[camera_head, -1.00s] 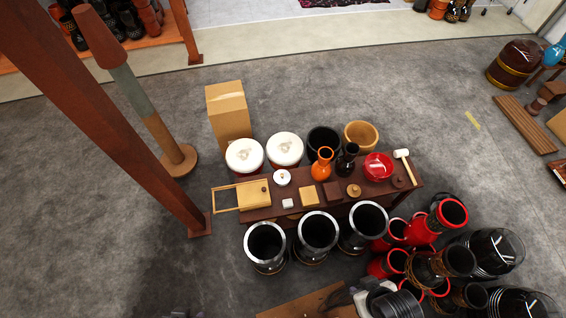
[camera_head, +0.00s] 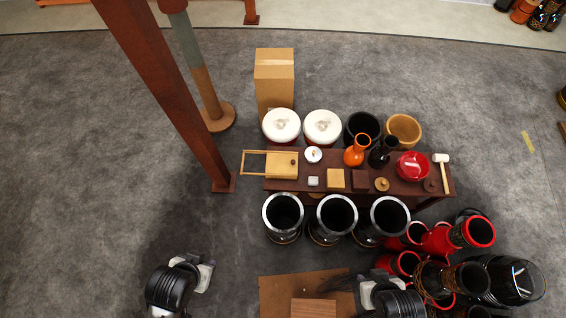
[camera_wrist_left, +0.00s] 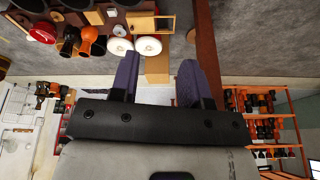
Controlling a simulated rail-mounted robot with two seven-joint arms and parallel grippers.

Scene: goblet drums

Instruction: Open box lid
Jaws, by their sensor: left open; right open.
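Several box-like things show in the head view, and I cannot tell which is the task's box. A tall closed cardboard box (camera_head: 274,66) stands behind the table; it also shows between my left fingers in the left wrist view (camera_wrist_left: 157,69). On the table are a pale wooden box (camera_head: 281,166) with a frame at its left, a small tan square block (camera_head: 336,179) and a dark square block (camera_head: 361,180). My left gripper (camera_wrist_left: 158,75) is open and empty; its arm shows at bottom left. My right gripper (camera_head: 368,292) is low at bottom centre-right, well short of the table.
The long dark table (camera_head: 434,186) carries a red bowl (camera_head: 411,166), vases and a mallet (camera_head: 442,165). Metal-rimmed drums (camera_head: 337,215) line its near side. Red drums (camera_head: 472,232) crowd the right. A brown post (camera_head: 165,95) stands at left. A brown panel (camera_head: 272,292) lies below.

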